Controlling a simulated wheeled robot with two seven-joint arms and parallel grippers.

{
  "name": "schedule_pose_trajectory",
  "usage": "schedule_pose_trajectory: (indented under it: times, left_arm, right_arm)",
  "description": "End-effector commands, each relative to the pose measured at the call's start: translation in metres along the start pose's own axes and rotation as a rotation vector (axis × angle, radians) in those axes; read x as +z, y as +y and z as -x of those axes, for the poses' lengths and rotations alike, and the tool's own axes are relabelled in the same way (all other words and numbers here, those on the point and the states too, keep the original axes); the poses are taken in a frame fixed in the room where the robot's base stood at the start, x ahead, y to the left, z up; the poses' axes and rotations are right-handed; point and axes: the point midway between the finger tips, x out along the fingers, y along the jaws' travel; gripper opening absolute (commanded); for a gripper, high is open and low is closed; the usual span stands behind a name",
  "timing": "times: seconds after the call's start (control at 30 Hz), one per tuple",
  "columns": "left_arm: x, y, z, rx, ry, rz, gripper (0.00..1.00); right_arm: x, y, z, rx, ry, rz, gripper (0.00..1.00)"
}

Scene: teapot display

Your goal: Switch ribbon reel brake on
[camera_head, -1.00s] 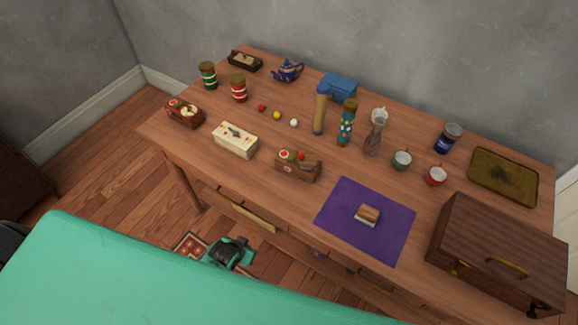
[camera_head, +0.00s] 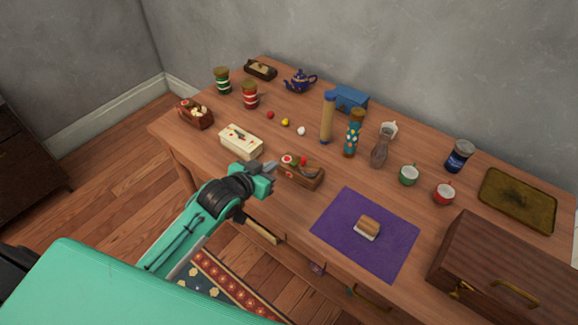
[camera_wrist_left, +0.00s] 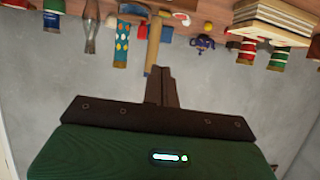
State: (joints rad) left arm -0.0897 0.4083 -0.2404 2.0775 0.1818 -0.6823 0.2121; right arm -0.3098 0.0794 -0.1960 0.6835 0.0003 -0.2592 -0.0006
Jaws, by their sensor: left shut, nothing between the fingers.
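No part in view is clearly marked as a ribbon reel brake. A small wooden box (camera_head: 308,178) with red and green round parts on it stands near the table's front edge. My right gripper is not in view.
A purple mat (camera_head: 340,235) with a small block (camera_head: 367,228) lies to the right. A large wooden case (camera_head: 500,262) stands at the right front. Bottles, cups (camera_head: 409,174), jars (camera_head: 249,94) and a blue teapot (camera_head: 300,81) stand farther back. Small balls lie mid-table.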

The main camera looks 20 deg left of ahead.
Motion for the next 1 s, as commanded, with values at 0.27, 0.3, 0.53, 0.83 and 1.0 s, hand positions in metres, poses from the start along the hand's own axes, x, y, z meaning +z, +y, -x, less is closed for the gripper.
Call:
schedule_pose_trajectory:
  times: [0.27, 0.3, 0.53, 0.83, 1.0]
  left_arm:
    - [-0.005, 0.000, -0.001, 0.003, 0.014, 0.000, 0.00]
    - [-0.005, 0.000, -0.001, 0.003, 0.013, 0.000, 0.00]
    - [-0.005, -0.001, -0.011, 0.002, 0.012, 0.001, 0.00]
    - [-0.007, 0.000, -0.064, 0.002, 0.013, 0.002, 0.00]
    - [-0.007, 0.000, -0.094, 0.002, 0.013, 0.001, 0.00]
  right_arm:
    - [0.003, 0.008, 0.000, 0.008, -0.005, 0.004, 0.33]
    - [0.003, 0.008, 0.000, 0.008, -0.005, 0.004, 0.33]
    - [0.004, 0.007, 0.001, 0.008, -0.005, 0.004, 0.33]
    - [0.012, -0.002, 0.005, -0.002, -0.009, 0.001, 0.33]
    - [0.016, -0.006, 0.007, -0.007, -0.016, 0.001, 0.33]
